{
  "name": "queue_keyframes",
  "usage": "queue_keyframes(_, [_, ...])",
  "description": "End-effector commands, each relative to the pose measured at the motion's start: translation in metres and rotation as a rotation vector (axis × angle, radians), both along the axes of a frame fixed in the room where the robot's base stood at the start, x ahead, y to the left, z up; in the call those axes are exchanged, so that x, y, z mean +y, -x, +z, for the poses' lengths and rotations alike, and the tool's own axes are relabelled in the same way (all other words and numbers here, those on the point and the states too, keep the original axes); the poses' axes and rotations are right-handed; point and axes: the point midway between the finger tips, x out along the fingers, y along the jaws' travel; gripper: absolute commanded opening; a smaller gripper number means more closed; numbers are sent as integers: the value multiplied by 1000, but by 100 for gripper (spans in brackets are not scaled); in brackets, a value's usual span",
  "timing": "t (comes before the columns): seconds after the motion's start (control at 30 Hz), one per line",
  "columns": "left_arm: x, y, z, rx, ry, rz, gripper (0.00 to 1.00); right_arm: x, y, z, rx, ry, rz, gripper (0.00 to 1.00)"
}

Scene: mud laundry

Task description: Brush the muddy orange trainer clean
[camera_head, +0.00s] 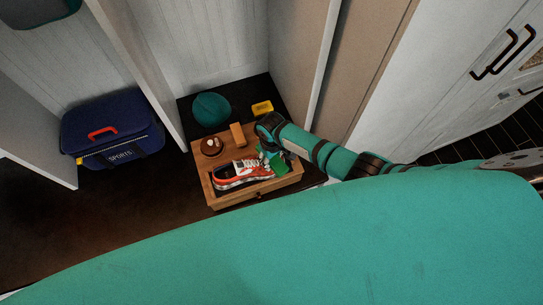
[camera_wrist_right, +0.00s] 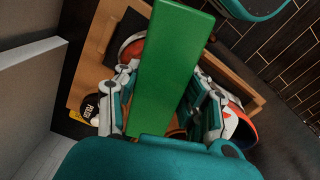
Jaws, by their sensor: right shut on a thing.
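The orange trainer (camera_head: 238,174), with white laces and sole, lies on a wooden box (camera_head: 210,192) in the head view. In the right wrist view, orange and white parts of it (camera_wrist_right: 238,128) show behind the held item. My right gripper (camera_wrist_right: 165,105) is shut on a green block-shaped item, seemingly the brush (camera_wrist_right: 172,65); it also shows in the head view (camera_head: 281,167). The brush is over or beside the trainer's right end; contact and bristles are hidden. My left gripper is not in view.
A round brown dish (camera_head: 211,146) and a wooden block (camera_head: 237,134) are at the box's back. Behind are a teal round object (camera_head: 211,108) and a yellow item (camera_head: 262,107). A blue sports bag (camera_head: 112,130) stands left. Cubby walls flank the box; dark floor at left is clear.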

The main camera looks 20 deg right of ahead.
Motion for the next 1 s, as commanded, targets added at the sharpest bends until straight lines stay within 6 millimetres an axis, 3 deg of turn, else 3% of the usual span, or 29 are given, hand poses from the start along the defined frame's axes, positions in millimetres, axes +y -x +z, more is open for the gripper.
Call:
queue_keyframes(0.47, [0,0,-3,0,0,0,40,0,-4,-1,-1,0,0,5])
queue_keyframes(1.0, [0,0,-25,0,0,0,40,-5,-37,0,0,0,-1,5])
